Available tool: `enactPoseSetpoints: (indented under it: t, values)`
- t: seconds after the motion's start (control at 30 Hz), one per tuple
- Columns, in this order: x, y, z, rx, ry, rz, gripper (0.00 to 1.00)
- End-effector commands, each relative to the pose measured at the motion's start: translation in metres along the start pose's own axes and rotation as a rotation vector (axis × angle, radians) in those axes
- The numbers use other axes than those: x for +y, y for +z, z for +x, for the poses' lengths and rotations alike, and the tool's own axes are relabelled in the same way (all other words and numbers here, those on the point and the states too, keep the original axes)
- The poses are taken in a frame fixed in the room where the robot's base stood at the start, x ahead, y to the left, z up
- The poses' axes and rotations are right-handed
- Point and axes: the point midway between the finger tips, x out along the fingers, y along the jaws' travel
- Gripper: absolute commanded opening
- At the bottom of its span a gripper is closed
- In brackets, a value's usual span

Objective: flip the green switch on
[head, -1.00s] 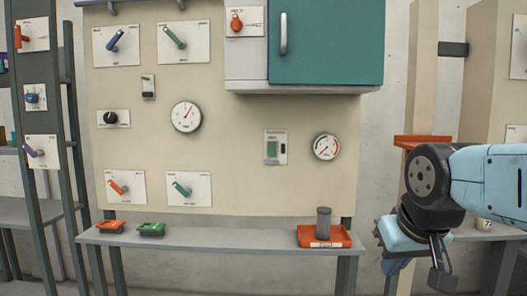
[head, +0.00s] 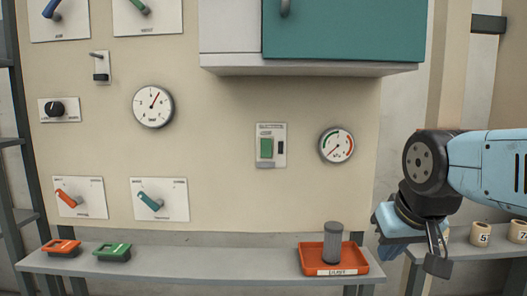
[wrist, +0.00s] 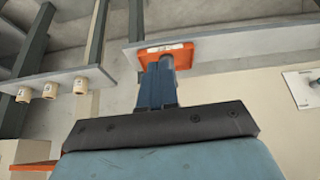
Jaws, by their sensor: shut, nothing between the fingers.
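A green rectangular switch (head: 266,148) sits on a pale plate on the beige panel, with a small black slot to its right. A second green control, a lever (head: 140,6), is on a white plate at the top left, partly cut off. I cannot read the labels or tell whether either is on. My gripper (head: 437,250) hangs at the right in the head view, well apart from the panel. In the wrist view its fingers (wrist: 158,84) are together, empty. No green switch shows there.
An orange tray (head: 309,263) with a grey cylinder (head: 333,242) stands on the shelf (head: 200,266) below. A teal cabinet (head: 345,30) juts out above the switch. A gauge (head: 336,145) is to its right. Orange and green boxes (head: 112,252) lie on the shelf's left.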

Motion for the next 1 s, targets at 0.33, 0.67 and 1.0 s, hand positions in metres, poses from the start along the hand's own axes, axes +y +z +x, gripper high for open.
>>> enactPoseSetpoints:
  t: [0.33, 0.67, 1.0]
  values:
    - [-0.002, -0.007, -0.002, 0.003, 0.004, -0.030, 0.00]
    - [-0.043, -0.122, -0.022, 0.063, 0.096, -0.596, 0.00]
    - [-0.160, -0.250, -0.040, 0.183, 0.216, -1.296, 0.00]
